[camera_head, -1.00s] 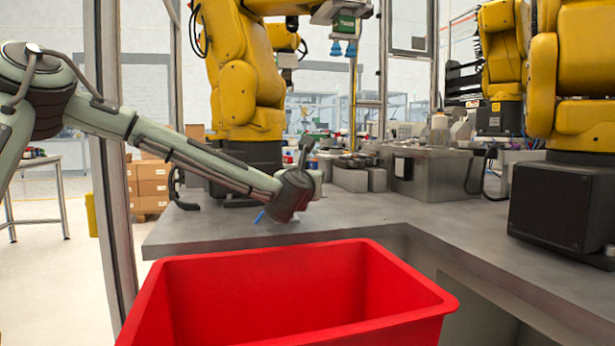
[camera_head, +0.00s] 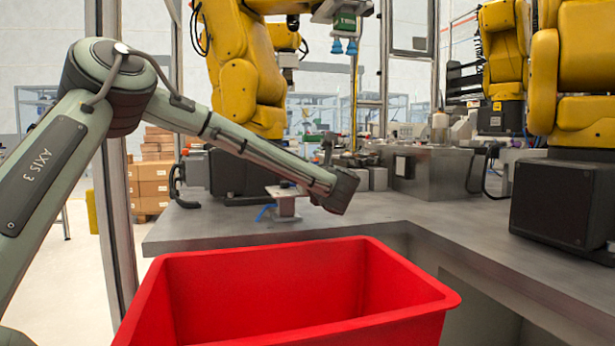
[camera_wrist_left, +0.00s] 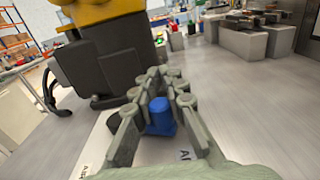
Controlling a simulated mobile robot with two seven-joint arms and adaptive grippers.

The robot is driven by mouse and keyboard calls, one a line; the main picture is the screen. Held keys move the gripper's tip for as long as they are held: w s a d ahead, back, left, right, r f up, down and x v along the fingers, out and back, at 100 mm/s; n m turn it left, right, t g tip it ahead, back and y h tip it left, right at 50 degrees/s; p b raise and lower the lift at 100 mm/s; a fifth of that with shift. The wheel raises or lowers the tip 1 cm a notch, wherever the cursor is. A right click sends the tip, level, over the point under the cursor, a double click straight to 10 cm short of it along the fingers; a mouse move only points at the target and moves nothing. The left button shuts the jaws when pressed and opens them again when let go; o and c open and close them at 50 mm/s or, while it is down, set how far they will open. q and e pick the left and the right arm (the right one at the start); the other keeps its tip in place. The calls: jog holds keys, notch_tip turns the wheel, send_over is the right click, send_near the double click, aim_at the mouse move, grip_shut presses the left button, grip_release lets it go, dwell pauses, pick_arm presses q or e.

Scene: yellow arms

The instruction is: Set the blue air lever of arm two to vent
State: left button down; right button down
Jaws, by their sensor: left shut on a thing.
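My left gripper (camera_wrist_left: 162,76) shows in the left wrist view, with its grey-green fingers closed around the blue lever (camera_wrist_left: 160,116). I cannot read the letters or tell which position the lever is in. In the head view my left arm reaches over the bench from the left, and its fingers cannot be made out. My right gripper is not in view.
A red bin (camera_head: 300,250) stands in front of the grey bench (camera_head: 390,215). A small grey block (camera_head: 284,203) with a blue hose is on the bench beside my left wrist. A yellow robot arm (camera_head: 250,65) stands behind; another (camera_head: 580,80) is at right on a dark base.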

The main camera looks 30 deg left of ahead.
pick_arm(q)
jog(key=shift+a+n+g+y, duration=0.3)
jog(key=shift+n+g+y, duration=0.3)
jog(key=shift+g, duration=0.1)
jog(key=c, duration=1.6)
grip_release()
jog(key=shift+d, duration=0.1)
jog(key=v, duration=1.2)
jog(key=shift+o, duration=0.5)
